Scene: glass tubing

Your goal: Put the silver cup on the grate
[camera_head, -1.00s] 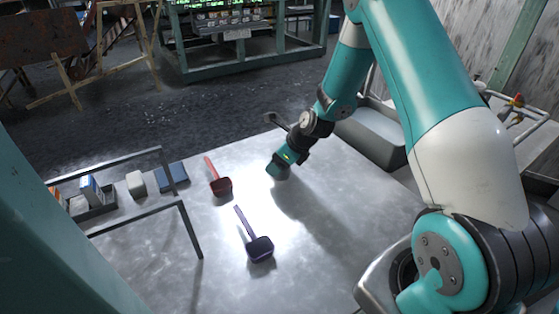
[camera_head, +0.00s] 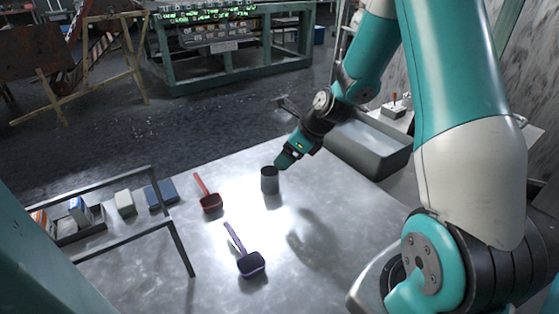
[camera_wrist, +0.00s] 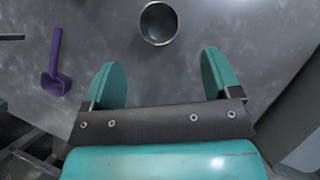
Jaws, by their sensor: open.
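The silver cup (camera_head: 270,182) is a dark grey metal cylinder standing upright on the metal table, near its far edge. It also shows in the wrist view (camera_wrist: 158,22), from above, with its open, empty-looking mouth at the top centre. My gripper (camera_head: 283,163) is just above and to the right of the cup in the head view. In the wrist view my gripper (camera_wrist: 160,66) has its two teal fingers wide apart with nothing between them. The cup lies beyond the fingertips, roughly centred between them. I cannot make out a grate in either view.
A red scoop (camera_head: 210,203) and a purple scoop (camera_head: 250,264) lie left of and nearer than the cup. A metal rail frame (camera_head: 178,240), a blue block (camera_head: 160,195) and a white block (camera_head: 125,203) are at left. A grey basin (camera_head: 370,148) stands behind right.

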